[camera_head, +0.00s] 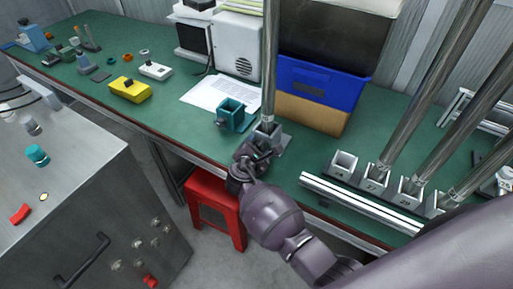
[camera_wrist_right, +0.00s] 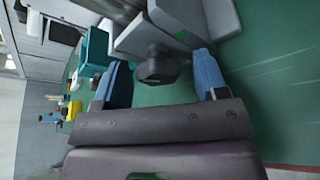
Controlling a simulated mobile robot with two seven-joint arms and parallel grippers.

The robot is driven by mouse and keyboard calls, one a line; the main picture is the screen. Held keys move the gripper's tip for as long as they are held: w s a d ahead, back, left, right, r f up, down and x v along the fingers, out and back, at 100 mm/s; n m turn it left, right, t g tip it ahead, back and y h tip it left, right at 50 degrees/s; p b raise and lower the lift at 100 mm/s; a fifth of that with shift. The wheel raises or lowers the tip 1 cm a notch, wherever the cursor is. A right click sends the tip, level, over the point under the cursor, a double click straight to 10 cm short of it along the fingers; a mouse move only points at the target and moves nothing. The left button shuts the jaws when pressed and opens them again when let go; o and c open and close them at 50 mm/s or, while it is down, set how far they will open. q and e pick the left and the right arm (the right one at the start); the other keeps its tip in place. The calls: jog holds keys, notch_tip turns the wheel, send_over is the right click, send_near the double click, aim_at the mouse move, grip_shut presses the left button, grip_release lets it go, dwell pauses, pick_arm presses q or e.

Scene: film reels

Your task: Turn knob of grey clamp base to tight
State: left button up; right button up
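The grey clamp base (camera_head: 277,143) stands on the green workbench, with a tall metal pole (camera_head: 269,70) rising from it. In the right wrist view the grey base (camera_wrist_right: 205,18) fills the top, with a small green mark on its side. Its dark knob (camera_wrist_right: 157,66) points toward my gripper. My right gripper (camera_head: 256,148) is at the front side of the base. Its two blue fingers (camera_wrist_right: 163,72) are open, one on each side of the knob, with visible gaps. The gripper hides the knob in the head view. My left gripper is not in view.
A teal clamp base (camera_head: 232,115) stands just left of the grey one. Several numbered grey bases (camera_head: 375,180) with poles stand to the right, behind a white rail (camera_head: 360,203). A blue bin (camera_head: 318,82) is behind. A red stool (camera_head: 214,205) stands below the bench edge.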

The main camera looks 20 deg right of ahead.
jog(key=shift+s+a+r, duration=0.15)
jog(key=p+v, duration=0.5)
jog(key=v, duration=0.5)
jog(key=shift+s+a, duration=0.15)
